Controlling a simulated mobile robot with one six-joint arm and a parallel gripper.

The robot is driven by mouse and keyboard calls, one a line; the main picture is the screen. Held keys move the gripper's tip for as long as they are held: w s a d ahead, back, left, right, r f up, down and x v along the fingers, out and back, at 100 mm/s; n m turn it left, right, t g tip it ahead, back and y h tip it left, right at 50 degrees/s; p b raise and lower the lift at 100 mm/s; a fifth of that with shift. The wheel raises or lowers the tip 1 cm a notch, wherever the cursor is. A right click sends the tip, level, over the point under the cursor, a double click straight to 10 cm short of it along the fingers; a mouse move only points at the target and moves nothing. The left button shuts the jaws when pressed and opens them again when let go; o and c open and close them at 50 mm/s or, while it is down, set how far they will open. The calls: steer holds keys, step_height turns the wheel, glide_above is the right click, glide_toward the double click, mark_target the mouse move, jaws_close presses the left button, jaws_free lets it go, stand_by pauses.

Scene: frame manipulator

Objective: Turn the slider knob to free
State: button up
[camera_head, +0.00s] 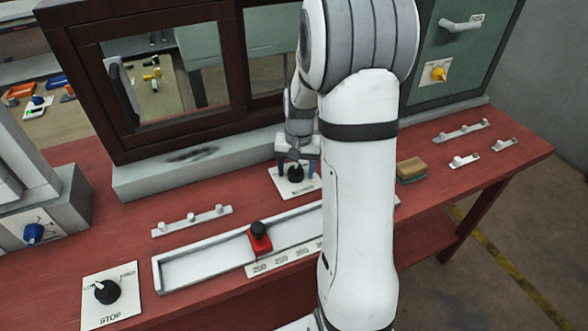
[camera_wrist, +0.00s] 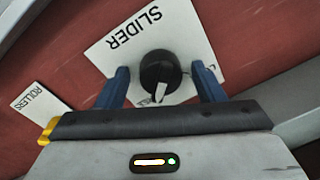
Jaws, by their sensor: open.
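The slider knob (camera_wrist: 158,70) is round and black with a white pointer. It sits on a white plate marked SLIDER (camera_wrist: 125,43) in the wrist view. The pointer is directed toward the bottom of the picture, and the plate's lower lettering is partly hidden. My gripper (camera_wrist: 160,75) is open, with one blue finger on each side of the knob. Gaps show between the fingers and the knob, so I see no grip on it. In the head view the knob (camera_head: 295,173) stands below my gripper (camera_head: 298,168), on the red bench.
A white slider track (camera_head: 200,265) with a red carriage (camera_head: 260,240) lies in front. A STOP knob (camera_head: 107,291) is at the front left. A brown block (camera_head: 410,169) lies to the right of my arm. A dark framed window (camera_head: 235,80) stands behind the knob.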

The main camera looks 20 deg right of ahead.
mark_target(297, 167)
step_height(297, 167, up, 7)
steer(key=shift+d+f, duration=0.15)
steer(key=shift+f, duration=0.05)
steer(key=shift+r, duration=0.6)
steer(key=shift+s+r, duration=0.1)
steer(key=s+a+r+n+t, duration=0.1)
steer(key=s+a+r+n, duration=0.1)
steer(key=s+a, duration=0.3)
steer(key=s+a+r+n+t, duration=0.1)
steer(key=s+a+r+n, duration=0.2)
steer(key=s, duration=1.1)
steer(key=a, duration=0.3)
steer(key=shift+s+r, duration=0.15)
steer(key=shift+r, duration=0.15)
